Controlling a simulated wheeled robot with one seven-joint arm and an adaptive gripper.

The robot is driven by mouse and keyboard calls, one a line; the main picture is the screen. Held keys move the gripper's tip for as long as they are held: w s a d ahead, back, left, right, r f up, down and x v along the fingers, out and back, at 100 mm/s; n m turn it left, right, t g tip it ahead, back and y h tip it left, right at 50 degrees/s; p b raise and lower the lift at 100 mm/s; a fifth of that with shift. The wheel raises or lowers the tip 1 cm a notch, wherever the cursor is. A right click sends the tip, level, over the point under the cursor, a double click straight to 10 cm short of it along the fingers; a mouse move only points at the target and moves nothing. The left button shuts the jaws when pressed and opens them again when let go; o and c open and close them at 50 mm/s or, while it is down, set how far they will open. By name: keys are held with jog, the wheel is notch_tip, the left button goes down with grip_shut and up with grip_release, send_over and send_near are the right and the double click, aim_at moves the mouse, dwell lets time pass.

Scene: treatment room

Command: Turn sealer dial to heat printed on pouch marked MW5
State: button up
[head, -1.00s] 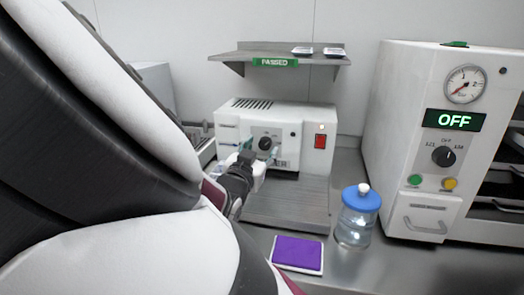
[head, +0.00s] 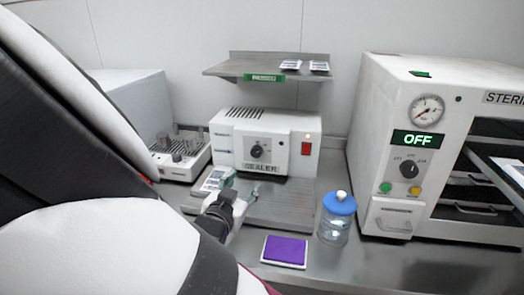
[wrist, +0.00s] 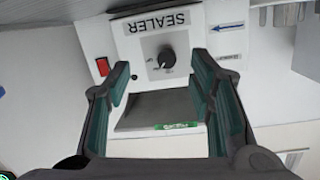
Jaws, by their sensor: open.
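The sealer (head: 222,142) is a white box with a black dial (head: 257,151) on its front panel. The dial also shows in the wrist view (wrist: 166,57), upside down below the word SEALER; its scale is too small to read. My gripper (head: 241,186) is open and empty, in front of and below the dial, apart from it. In the wrist view its fingers (wrist: 160,80) stand on either side of the dial, with a gap. A pale printed pouch (head: 212,180) lies left of my gripper, partly hidden. Two small packs (head: 290,65) (head: 319,66) lie on the shelf. No MW5 mark is legible.
A red switch (head: 306,149) is right of the dial. A blue-lidded jar (head: 336,219) and a purple pad (head: 285,250) stand in front. The steriliser (head: 373,150), reading OFF, is at right. An instrument rack (head: 180,160) is left. The shelf (head: 225,70) overhangs the sealer.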

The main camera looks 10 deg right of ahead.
jog(key=shift+w+d+f+g+y, duration=0.1)
jog(key=shift+d+f+g+y, duration=0.35)
jog(key=shift+g, duration=0.25)
jog(key=shift+d+f+g+y, duration=0.1)
jog(key=shift+f+g+y, duration=0.15)
jog(key=shift+g+y, duration=0.4)
jog(key=shift+s+d+g+y+p, duration=0.1)
jog(key=shift+s+g+y+p, duration=0.3)
jog(key=shift+y, duration=0.3)
jog(key=shift+s+d+r+n+g+y, duration=0.1)
jog(key=shift+s+r+n+g+y, duration=0.2)
jog(key=shift+s+r+g+y, duration=0.45)
jog(key=s+d+r+n+g+y+p, duration=0.1)
jog(key=s+d+r+n+g+y, duration=0.1)
jog(key=s+r, duration=0.4)
jog(key=s+d+r+n+g+y+p, duration=0.1)
jog(key=s+d+r, duration=0.4)
jog(key=s, duration=0.6)
jog(key=shift+r+n+g+y, duration=0.6)
jog(key=shift+r+n+y, duration=0.15)
jog(key=shift+r+n, duration=0.1)
jog(key=shift+d, duration=0.1)
